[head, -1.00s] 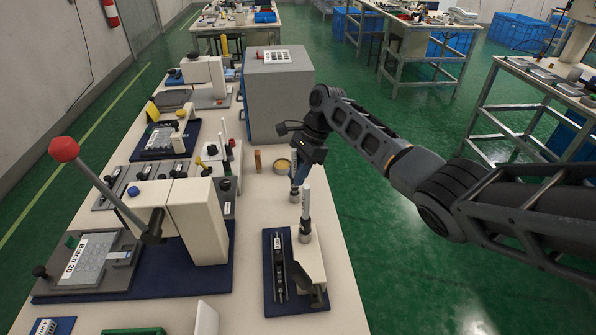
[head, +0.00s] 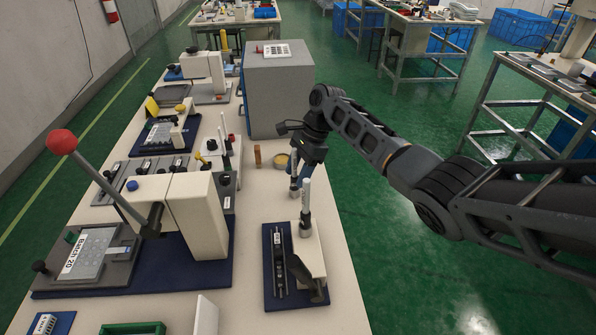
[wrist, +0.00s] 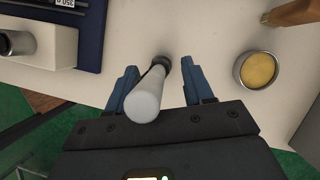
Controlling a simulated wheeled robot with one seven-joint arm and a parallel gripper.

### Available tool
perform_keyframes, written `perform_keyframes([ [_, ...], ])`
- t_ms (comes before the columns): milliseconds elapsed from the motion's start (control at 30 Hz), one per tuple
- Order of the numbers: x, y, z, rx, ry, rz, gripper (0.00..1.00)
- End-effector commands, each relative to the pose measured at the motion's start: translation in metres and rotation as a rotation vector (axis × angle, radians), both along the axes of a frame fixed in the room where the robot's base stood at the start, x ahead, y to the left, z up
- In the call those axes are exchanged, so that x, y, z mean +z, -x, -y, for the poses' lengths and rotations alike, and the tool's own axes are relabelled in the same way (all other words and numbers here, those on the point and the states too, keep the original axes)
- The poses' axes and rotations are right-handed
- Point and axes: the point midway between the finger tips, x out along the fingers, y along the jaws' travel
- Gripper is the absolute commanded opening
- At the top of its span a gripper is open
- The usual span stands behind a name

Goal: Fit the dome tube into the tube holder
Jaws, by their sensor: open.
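The dome tube (wrist: 147,98) shows in the wrist view as a pale, round-topped tube with a dark lower part, standing on the table. My gripper (wrist: 158,66) is open, with one blue finger on each side of the tube. That fixture, which looks like the tube holder (head: 304,228), has a metal collar on a pale block over a dark blue base. Part of the fixture (wrist: 55,45) shows at the wrist view's upper left.
A large grey box (head: 278,95) stands farther back. A lever press with a red knob (head: 62,141) fills the left. The table's right edge is close to my gripper.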

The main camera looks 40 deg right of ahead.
Motion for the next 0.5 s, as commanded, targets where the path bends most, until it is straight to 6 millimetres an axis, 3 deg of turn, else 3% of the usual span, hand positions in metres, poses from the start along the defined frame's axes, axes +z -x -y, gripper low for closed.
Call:
perform_keyframes([
  [267,0.003,0.000,0.001,0.000,0.000,0.001,0.51],
  [500,0.035,0.002,0.014,-0.001,0.001,0.004,0.51],
])
